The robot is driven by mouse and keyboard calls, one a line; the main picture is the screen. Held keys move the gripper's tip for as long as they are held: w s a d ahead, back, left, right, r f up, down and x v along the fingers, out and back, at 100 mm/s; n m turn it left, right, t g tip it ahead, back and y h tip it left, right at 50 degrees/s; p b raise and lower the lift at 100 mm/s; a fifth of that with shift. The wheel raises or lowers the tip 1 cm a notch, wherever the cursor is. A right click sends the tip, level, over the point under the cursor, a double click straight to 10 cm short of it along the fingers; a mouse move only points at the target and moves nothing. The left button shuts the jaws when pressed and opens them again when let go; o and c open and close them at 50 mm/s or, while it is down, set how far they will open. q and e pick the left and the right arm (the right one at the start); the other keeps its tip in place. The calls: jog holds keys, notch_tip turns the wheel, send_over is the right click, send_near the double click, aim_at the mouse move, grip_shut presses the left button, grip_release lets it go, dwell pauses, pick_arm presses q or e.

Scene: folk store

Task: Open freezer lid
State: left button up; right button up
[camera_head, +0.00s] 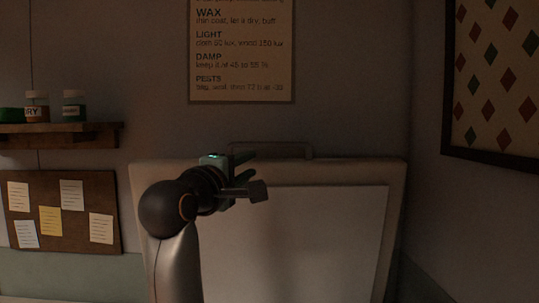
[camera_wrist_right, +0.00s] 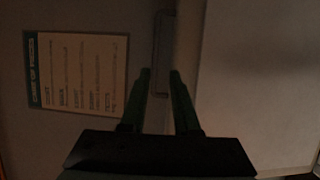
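The freezer lid (camera_head: 310,235) stands raised and near upright against the back wall, its pale inner panel facing me. Its bar handle (camera_head: 300,146) is at the top edge. My right gripper (camera_head: 262,174) is in front of the lid's upper part, just below the handle in the picture. In the right wrist view my right gripper (camera_wrist_right: 160,72) has its fingers apart, with the handle (camera_wrist_right: 164,45) showing between and beyond the tips; nothing is gripped. The lid's panel (camera_wrist_right: 255,90) fills the right of that view. The freezer's body is not visible. My left gripper is out of view.
A care notice (camera_head: 243,55) hangs on the wall above the lid. A shelf with jars (camera_head: 60,132) and a pinboard with notes (camera_head: 65,240) are at left. A framed diamond pattern (camera_head: 495,80) hangs on the right wall. The scene is dim.

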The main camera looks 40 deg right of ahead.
jog(key=shift+w+d+f+n, duration=0.25)
jog(key=shift+w+d+n, duration=0.1)
jog(key=shift+n, duration=0.35)
jog(key=c, duration=0.3)
jog(key=w+d+f+n+t+b, duration=0.1)
jog(key=n+t, duration=0.1)
jog(key=n, duration=0.3)
jog(key=w+d+f+n+t, duration=0.1)
jog(key=w+n+t, duration=0.1)
jog(key=n, duration=0.2)
jog(key=w+d+n+t+b, duration=0.1)
jog(key=n+t, duration=0.1)
jog(key=n, duration=0.3)
jog(key=shift+w+d+f+n+b, duration=0.1)
jog(key=shift+w+f+n+b, duration=0.2)
jog(key=shift+w+f+b, duration=0.1)
grip_shut()
jog(key=w+d+r+n+t, duration=0.1)
jog(key=w+n, duration=0.1)
jog(key=w+d+r+n+t+y, duration=0.1)
jog(key=w+d+n, duration=0.1)
jog(key=w, duration=0.1)
jog(key=w+d+r+n+t+y+p, duration=0.1)
jog(key=w+d+n, duration=0.1)
jog(key=n, duration=0.1)
jog(key=shift+w+d, duration=0.2)
jog(key=shift+w+d+r, duration=0.2)
jog(key=shift+w+d, duration=0.2)
jog(key=shift+w, duration=0.05)
